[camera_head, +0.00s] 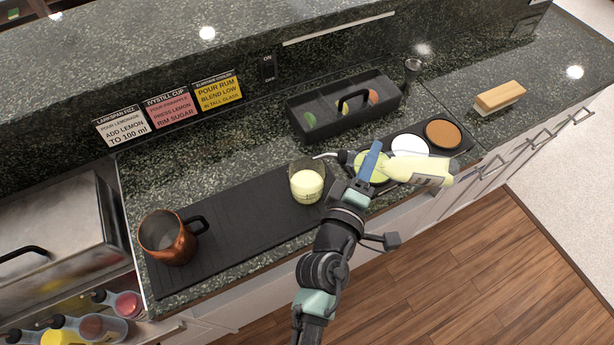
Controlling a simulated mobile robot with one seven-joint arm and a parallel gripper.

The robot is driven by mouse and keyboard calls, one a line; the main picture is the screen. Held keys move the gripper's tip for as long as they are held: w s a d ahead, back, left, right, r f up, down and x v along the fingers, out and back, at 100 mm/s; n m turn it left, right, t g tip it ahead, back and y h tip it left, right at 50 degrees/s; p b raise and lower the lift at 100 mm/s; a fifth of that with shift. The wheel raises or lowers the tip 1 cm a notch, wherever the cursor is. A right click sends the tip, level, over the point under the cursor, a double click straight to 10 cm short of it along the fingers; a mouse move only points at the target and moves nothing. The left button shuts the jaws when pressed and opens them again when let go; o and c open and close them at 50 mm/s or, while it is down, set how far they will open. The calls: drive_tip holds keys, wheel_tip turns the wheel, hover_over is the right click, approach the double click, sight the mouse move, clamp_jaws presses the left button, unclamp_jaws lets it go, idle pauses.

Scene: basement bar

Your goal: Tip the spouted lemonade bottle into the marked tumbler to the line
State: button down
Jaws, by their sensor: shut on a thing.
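My gripper (367,168) is shut on the lemonade bottle (425,168), which holds pale yellow liquid and lies tilted nearly on its side. Its thin curved spout (327,156) points left, over or near the rim of the tumbler. The tumbler (306,181) is clear, stands upright on the black bar mat and has pale yellow liquid in its lower part. White marks show on its wall, but they are too small to read. I cannot tell whether liquid is running from the spout. A card reading "add lemon to 100 ml" (122,130) leans at the back.
A copper mug (168,238) stands on the left of the black mat (240,205). Behind are a black caddy (345,118) and a small jigger-like cup (412,68). A tray of coloured rounds (443,133) lies right, partly behind the bottle.

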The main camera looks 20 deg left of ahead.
drive_tip(key=shift+r+m+p, duration=0.25)
drive_tip(key=shift+m+p, duration=0.05)
drive_tip(key=r+p, duration=0.1)
drive_tip(key=p, duration=0.1)
drive_tip(key=r+m+g+p, duration=0.1)
drive_tip(key=p, duration=0.2)
drive_tip(key=shift+a+r, duration=0.2)
drive_tip(key=shift+r, duration=0.05)
drive_tip(key=r+m+p, duration=0.1)
drive_tip(key=p, duration=0.2)
drive_tip(key=r+m+p, duration=0.1)
drive_tip(key=p, duration=0.3)
drive_tip(key=shift+s+a+r+g+y, duration=0.1)
drive_tip(key=shift+a+r+g+y, duration=0.1)
drive_tip(key=shift+r+g+y, duration=0.15)
drive_tip(key=m+p, duration=0.1)
drive_tip(key=p, duration=0.3)
drive_tip(key=shift+a+r+g+y, duration=0.1)
drive_tip(key=shift+r+g+y, duration=0.15)
drive_tip(key=shift+r, duration=0.15)
drive_tip(key=shift+s+f, duration=0.1)
drive_tip(key=shift+f, duration=0.05)
